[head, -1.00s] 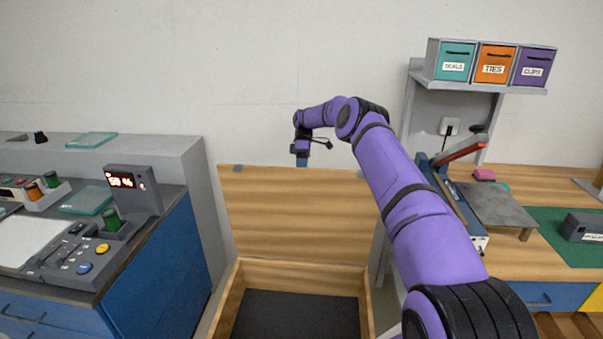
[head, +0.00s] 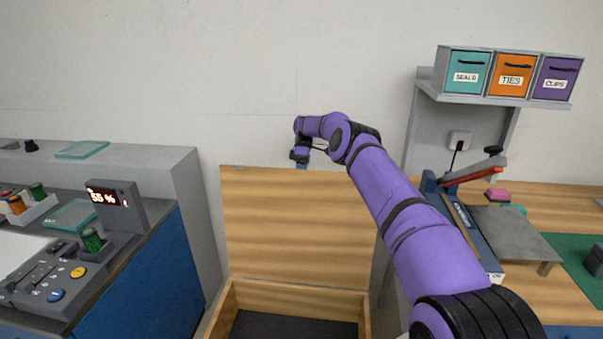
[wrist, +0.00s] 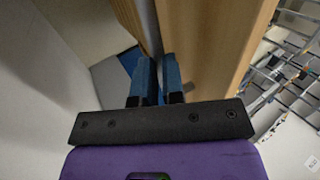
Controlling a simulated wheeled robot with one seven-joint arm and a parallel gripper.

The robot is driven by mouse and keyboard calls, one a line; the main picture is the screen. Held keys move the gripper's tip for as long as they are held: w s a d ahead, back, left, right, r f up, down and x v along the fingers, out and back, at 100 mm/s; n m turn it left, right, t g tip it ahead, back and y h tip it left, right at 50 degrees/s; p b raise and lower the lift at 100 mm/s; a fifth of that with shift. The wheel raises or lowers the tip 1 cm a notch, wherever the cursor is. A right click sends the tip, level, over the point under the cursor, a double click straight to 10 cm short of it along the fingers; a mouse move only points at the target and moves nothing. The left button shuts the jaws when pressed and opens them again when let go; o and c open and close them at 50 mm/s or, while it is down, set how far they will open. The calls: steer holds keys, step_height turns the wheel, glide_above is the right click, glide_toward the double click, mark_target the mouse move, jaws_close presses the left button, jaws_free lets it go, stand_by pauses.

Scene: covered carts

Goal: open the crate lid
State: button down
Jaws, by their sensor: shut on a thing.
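The wooden crate (head: 222,312) stands on the floor in the lower middle of the head view, with its dark inside showing. Its lid (head: 295,228) is raised about upright at the crate's back, close to the wall. My gripper (head: 301,166) is at the lid's top edge. In the wrist view the two blue fingers (wrist: 158,80) are close together at the edge of the wooden lid (wrist: 205,45), shut on it. The exact grip is partly hidden behind the fingertips. My purple arm covers the area right of the lid.
A grey and blue cabinet with a control panel (head: 60,275) stands at the left. A workbench (head: 540,200) with a lever-arm tool (head: 470,205) is at the right. A shelf (head: 500,100) with three labelled bins hangs above it.

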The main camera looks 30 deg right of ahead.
mark_target(301, 181)
steer(key=x, duration=0.3)
steer(key=shift+w+d+f, duration=0.1)
steer(key=shift+d+f, duration=0.15)
steer(key=c, duration=0.5)
jaws_free()
steer(key=shift+f+g, duration=0.1)
steer(key=shift+g, duration=0.2)
steer(key=shift+o, duration=0.3)
step_height(301, 181, up, 5)
steer(key=shift+r, duration=0.1)
steer(key=c, duration=0.7)
steer(key=s+a, duration=0.1)
steer(key=s, duration=0.4)
steer(key=s+a+r, duration=0.1)
steer(key=s, duration=0.4)
steer(key=s+a, duration=0.2)
steer(key=s, duration=0.3)
steer(key=shift+r, duration=0.35)
